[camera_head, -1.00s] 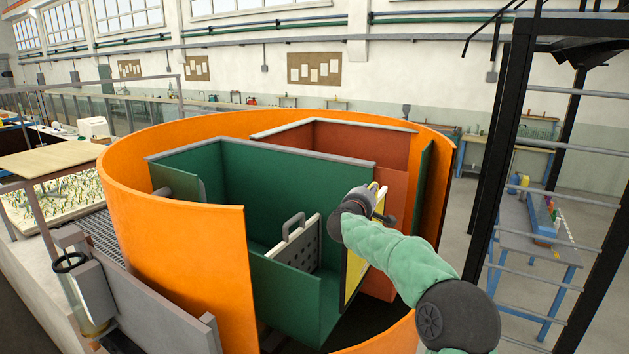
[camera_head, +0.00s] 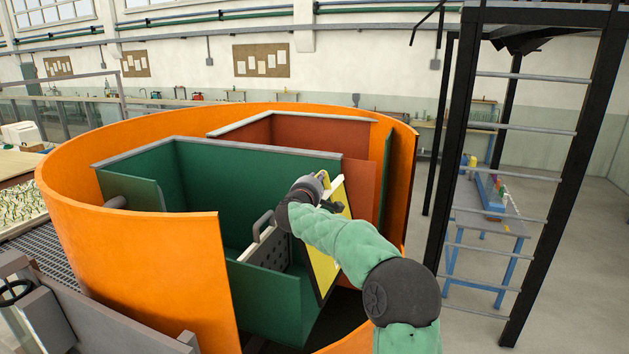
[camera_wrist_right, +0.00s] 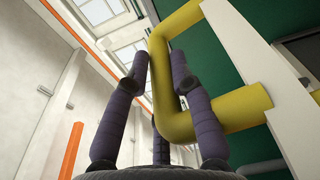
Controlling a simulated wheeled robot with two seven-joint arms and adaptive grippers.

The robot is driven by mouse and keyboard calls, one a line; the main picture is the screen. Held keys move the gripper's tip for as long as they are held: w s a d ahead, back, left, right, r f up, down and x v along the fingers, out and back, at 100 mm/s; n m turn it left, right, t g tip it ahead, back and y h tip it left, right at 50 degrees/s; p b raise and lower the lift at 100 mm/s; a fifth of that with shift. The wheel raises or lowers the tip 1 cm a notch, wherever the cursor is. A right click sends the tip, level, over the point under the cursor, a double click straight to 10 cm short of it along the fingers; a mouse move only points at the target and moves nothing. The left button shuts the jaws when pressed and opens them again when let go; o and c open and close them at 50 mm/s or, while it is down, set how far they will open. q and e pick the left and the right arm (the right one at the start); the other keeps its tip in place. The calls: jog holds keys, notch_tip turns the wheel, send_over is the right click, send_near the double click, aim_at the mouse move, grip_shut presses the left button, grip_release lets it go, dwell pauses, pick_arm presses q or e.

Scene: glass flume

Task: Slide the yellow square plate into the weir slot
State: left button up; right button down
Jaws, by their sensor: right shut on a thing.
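The yellow square plate (camera_head: 323,268) stands upright, edge towards me, at the right end of the green channel (camera_head: 267,305) in the head view. My right gripper (camera_head: 322,187) is at its upper edge, shut on its yellow handle. The right wrist view shows the bent yellow handle (camera_wrist_right: 172,112) between my two dark fingers (camera_wrist_right: 158,72), beside the plate's pale edge (camera_wrist_right: 262,60). I cannot make out the weir slot, nor whether the plate is in it. My left gripper is not in view.
A grey perforated plate (camera_head: 268,252) with a handle stands in the green channel, left of the yellow plate. A tall orange curved wall (camera_head: 150,270) surrounds the channel. A red-brown compartment (camera_head: 300,130) lies behind. A black ladder frame (camera_head: 575,175) stands at the right.

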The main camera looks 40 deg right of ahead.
jog(key=shift+w+a+r, duration=0.1)
jog(key=shift+a+r, duration=0.05)
jog(key=shift+w+a, duration=0.15)
jog(key=shift+s+d+m+t+b, duration=0.2)
jog(key=shift+s+m+t+b, duration=0.1)
jog(key=shift+m+t+b, duration=0.4)
jog(key=shift+m+y, duration=0.3)
jog(key=shift+m, duration=0.2)
jog(key=shift+f+b, duration=0.4)
jog(key=shift+f, duration=0.2)
jog(key=shift+f+b, duration=0.8)
jog(key=shift+f, duration=1.35)
jog(key=shift+w+a+m+p, duration=0.1)
jog(key=shift+m+p, duration=0.2)
jog(key=shift+p, duration=0.65)
jog(key=shift+g+p, duration=0.3)
jog(key=shift+p, duration=0.7)
